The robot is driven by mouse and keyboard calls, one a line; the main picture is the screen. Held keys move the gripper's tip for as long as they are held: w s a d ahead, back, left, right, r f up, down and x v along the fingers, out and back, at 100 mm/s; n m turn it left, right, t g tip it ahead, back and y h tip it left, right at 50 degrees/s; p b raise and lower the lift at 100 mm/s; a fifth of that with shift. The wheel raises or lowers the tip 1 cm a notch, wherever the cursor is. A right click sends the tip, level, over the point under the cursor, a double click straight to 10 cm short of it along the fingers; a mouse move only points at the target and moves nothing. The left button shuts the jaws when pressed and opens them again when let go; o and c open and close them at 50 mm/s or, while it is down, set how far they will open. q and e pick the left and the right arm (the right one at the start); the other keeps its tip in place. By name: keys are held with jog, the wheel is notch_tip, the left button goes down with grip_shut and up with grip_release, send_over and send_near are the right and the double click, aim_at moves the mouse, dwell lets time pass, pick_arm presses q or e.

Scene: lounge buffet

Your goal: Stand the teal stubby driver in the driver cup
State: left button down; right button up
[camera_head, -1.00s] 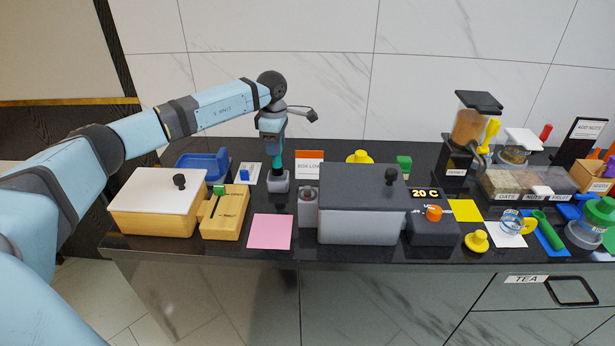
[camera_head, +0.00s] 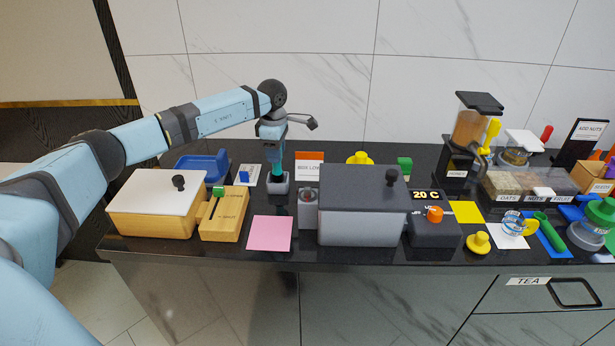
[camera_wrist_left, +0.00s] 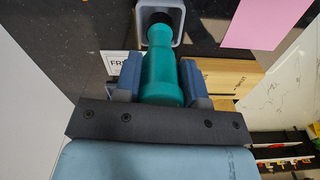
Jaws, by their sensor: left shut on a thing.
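The teal stubby driver (camera_head: 277,166) is upright between the fingers of my left gripper (camera_head: 274,152). In the left wrist view, the two blue fingers (camera_wrist_left: 160,82) are shut on either side of the teal handle (camera_wrist_left: 163,68). The small grey driver cup (camera_head: 278,187) stands on the black counter directly below. Its square rim (camera_wrist_left: 179,30) surrounds the driver's dark lower end in the wrist view. The lower end appears to be inside the cup opening; its depth is hidden. My right gripper is not in view.
A wooden box with a slider (camera_head: 224,222) and a white-lidded box (camera_head: 155,213) stand to the left. A blue tray (camera_head: 203,166) lies behind them. A grey lidded box (camera_head: 360,222) stands to the right. A pink sheet (camera_head: 270,233) lies in front.

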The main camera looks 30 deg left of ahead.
pick_arm(q)
jog(key=shift+f+b, duration=0.65)
jog(key=shift+f, duration=0.65)
jog(key=c, duration=0.6)
grip_release()
jog(key=shift+r, duration=0.35)
notch_tip(320, 180, up, 13)
jog(key=shift+r, duration=0.1)
